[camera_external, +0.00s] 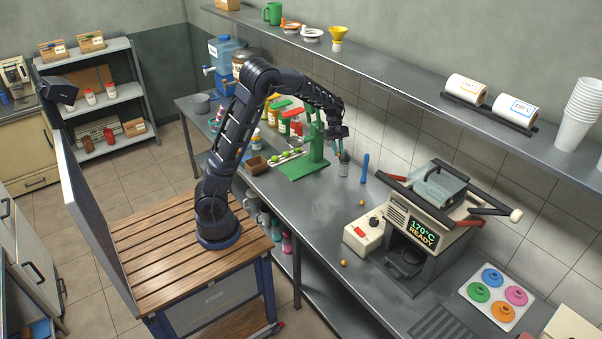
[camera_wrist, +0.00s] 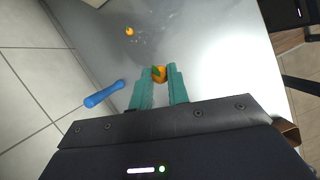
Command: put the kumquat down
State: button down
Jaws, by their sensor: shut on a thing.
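In the wrist view, a small orange kumquat with a green leaf (camera_wrist: 159,74) sits between the teal fingertips of my gripper (camera_wrist: 160,77), which is shut on it. In the external view my gripper (camera_external: 341,135) is above the far side of the grey counter, beside the green stand. The held kumquat cannot be made out there. Another kumquat (camera_external: 362,203) lies on the counter near the wall side. A further one (camera_external: 344,263) lies near the front edge. One loose kumquat also shows in the wrist view (camera_wrist: 129,31).
A green stand (camera_external: 312,150) is left, a press (camera_external: 425,225) right. The front-middle counter (camera_external: 300,205) is clear.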

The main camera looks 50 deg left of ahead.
jog(key=w+a+r+n, duration=0.1)
jog(key=w+a, duration=0.4)
jog(key=a, duration=0.7)
jog(key=w+a+r+n, duration=0.1)
jog(key=w+a, duration=0.4)
jog(key=a, duration=0.6)
jog(key=w+a+r+n, duration=0.1)
jog(key=w+a, duration=0.5)
jog(key=a, duration=0.6)
jog(key=s+a+f+n+t, duration=0.1)
jog(key=s+a+n, duration=0.15)
jog(key=a, duration=0.55)
jog(key=s+a+f+n+t, duration=0.1)
jog(key=s+a, duration=0.3)
jog(key=a, duration=0.4)
jog(key=s+a+f+n+t, duration=0.1)
jog(key=s+a+f, duration=0.15)
jog(key=a, duration=0.55)
jog(key=s+a+f+n+t+y, duration=0.1)
jog(key=s+a+f+n, duration=0.15)
jog(key=s+a, duration=0.75)
jog(key=s+a+f+n, duration=0.1)
jog(key=s+a+n, duration=0.2)
jog(key=s+a, duration=0.65)
jog(key=f, duration=0.6)
jog(key=w+a+f, duration=0.1)
jog(key=f, duration=1.2)
jog(key=shift+w+a+f, duration=0.1)
jog(key=shift+w+a, duration=0.05)
jog(key=shift+a, duration=0.25)
